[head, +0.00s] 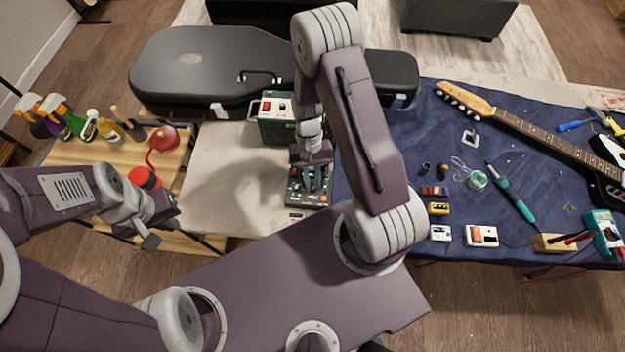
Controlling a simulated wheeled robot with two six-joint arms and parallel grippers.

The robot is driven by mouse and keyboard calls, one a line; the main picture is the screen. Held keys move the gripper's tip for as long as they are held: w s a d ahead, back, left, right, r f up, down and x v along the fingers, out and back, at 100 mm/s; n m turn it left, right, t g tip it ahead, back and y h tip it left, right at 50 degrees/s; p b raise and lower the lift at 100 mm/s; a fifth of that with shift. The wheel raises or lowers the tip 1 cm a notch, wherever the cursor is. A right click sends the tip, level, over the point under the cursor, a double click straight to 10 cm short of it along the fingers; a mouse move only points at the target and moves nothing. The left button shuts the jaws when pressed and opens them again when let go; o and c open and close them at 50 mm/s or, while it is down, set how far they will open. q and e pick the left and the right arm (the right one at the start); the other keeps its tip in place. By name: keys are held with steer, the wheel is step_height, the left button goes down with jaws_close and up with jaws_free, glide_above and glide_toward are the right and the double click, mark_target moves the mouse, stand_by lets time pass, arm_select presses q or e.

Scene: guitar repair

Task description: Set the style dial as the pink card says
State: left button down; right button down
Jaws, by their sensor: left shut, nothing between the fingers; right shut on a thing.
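A dark grey control box (296,200) with small coloured controls on its top stands at the front middle of the table. My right gripper (313,182) points down over it, its fingers shut on what looks like a dial on the box. The fingers hide most of that dial, and its setting cannot be read. A small pale card with red marks (297,217) lies at the front of the box; I cannot tell whether it is the pink card. My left gripper (160,232) is shut and empty at the left, over the wooden table's front edge.
A green box with a red switch (280,118) stands behind the control box. A black guitar case (200,70) lies at the back. Bottles (108,130) and a red oil can (163,138) stand left. The blue mat (400,135) holds a guitar and small tools.

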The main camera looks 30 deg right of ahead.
steer(key=c, duration=1.4)
jaws_free()
steer(key=shift+o, duration=0.2)
steer(key=v, duration=0.9)
step_height(320, 180, up, 7)
steer(key=n+t+h, duration=0.1)
steer(key=n+t, duration=0.2)
steer(key=t, duration=0.2)
glide_above(313, 188)
steer(key=shift+d, duration=0.1)
